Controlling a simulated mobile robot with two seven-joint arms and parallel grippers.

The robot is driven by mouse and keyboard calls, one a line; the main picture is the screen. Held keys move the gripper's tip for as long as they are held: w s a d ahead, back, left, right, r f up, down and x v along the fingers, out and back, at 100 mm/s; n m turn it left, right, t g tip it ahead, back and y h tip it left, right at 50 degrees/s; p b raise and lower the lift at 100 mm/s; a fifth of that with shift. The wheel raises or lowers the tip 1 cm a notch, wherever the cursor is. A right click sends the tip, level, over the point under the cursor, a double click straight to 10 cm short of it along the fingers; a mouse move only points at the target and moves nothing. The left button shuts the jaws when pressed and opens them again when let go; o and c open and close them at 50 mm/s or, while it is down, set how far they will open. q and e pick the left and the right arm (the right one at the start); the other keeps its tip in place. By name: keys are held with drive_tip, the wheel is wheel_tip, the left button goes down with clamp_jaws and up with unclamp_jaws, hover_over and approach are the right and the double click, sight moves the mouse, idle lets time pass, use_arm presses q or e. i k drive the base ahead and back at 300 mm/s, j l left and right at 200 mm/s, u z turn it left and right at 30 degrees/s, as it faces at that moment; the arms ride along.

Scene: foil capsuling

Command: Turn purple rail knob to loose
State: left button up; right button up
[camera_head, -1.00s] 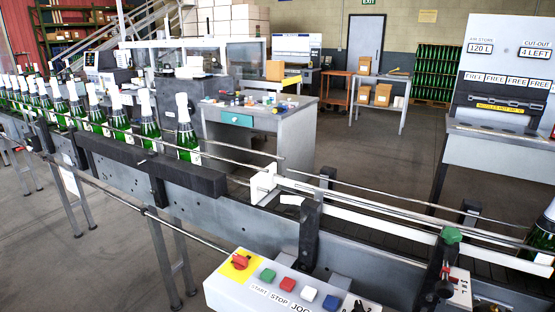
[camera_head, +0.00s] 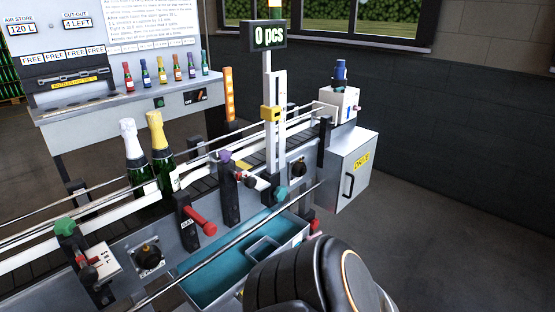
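The purple rail knob (camera_head: 225,156) sits on top of a dark post at the near side of the conveyor, right of the two bottles. A small pale lever or plate with dark and red parts (camera_head: 256,182) sticks out just right of and below it. The markings there are too small to read. A large dark rounded part of my own arm fills the bottom right. Neither gripper's fingers show in this view.
A white-topped bottle (camera_head: 134,158) and a gold-topped bottle (camera_head: 161,150) stand on the conveyor. A green knob (camera_head: 65,227) and a red handle (camera_head: 202,222) are along the near side. A teal-lined open bin (camera_head: 225,275) lies below. A drive box (camera_head: 345,170) stands right.

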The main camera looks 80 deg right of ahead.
sight(224, 155)
drive_tip(key=k+z, duration=0.1)
drive_tip(key=z, duration=2.5)
drive_tip(key=i+l+u, duration=0.1)
drive_tip(key=l, duration=0.3)
drive_tip(key=i+l, duration=0.25)
drive_tip(key=l, duration=0.15)
drive_tip(key=i+l+u, duration=0.15)
drive_tip(key=l, duration=0.2)
